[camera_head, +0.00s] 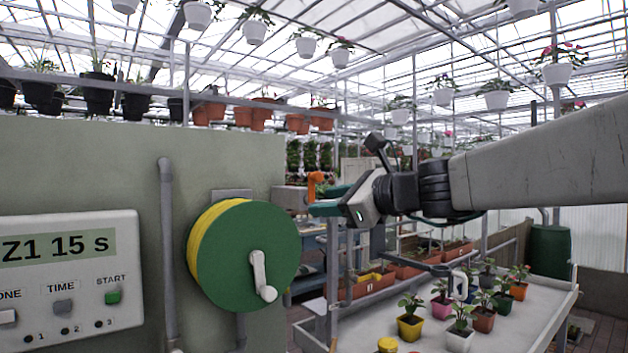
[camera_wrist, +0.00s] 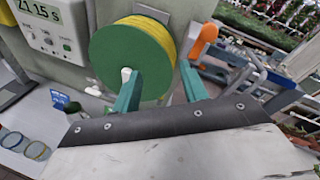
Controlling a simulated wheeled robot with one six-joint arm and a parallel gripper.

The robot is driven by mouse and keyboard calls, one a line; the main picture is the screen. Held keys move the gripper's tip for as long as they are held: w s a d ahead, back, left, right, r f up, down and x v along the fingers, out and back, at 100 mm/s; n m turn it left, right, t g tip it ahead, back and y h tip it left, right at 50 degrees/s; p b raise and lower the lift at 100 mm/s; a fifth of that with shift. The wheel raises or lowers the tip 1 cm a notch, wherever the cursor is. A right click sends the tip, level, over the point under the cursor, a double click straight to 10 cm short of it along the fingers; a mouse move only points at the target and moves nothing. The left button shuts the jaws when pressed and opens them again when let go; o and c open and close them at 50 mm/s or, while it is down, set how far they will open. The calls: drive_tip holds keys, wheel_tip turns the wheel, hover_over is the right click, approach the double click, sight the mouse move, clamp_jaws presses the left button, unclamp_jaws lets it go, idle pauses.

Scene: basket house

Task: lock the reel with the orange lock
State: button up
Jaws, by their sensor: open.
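The reel (camera_head: 255,265) is a green disc with yellow hose wound behind it, on the grey-green wall. It also shows in the wrist view (camera_wrist: 115,55). Its white crank (camera_head: 259,272) hangs down to the right; part of it shows by the left finger in the wrist view (camera_wrist: 126,74). An orange piece (camera_head: 315,182), apparently the orange lock, is right of the reel, partly behind my gripper; it shows in the wrist view (camera_wrist: 203,40). My gripper (camera_head: 313,203) is open and empty, its teal fingers (camera_wrist: 158,82) apart in front of the reel.
A control box (camera_head: 68,270) reading "Z1 15 s" is on the wall left of the reel, with a grey pipe (camera_head: 167,240) between. A table (camera_head: 545,305) with several potted plants stands at right. Grey tubes are near the orange piece in the wrist view.

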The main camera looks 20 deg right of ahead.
sight(320, 177)
drive_tip(key=w+d+r+m+t+h, duration=0.1)
drive_tip(key=w+d+r+m+t, duration=0.1)
drive_tip(key=w+d+r+m, duration=0.25)
drive_tip(key=shift+m, duration=0.35)
drive_tip(key=x, duration=0.7)
drive_tip(key=shift+s+a+f, duration=0.1)
drive_tip(key=shift+s+a, duration=0.1)
drive_tip(key=shift+a, duration=0.2)
clamp_jaws()
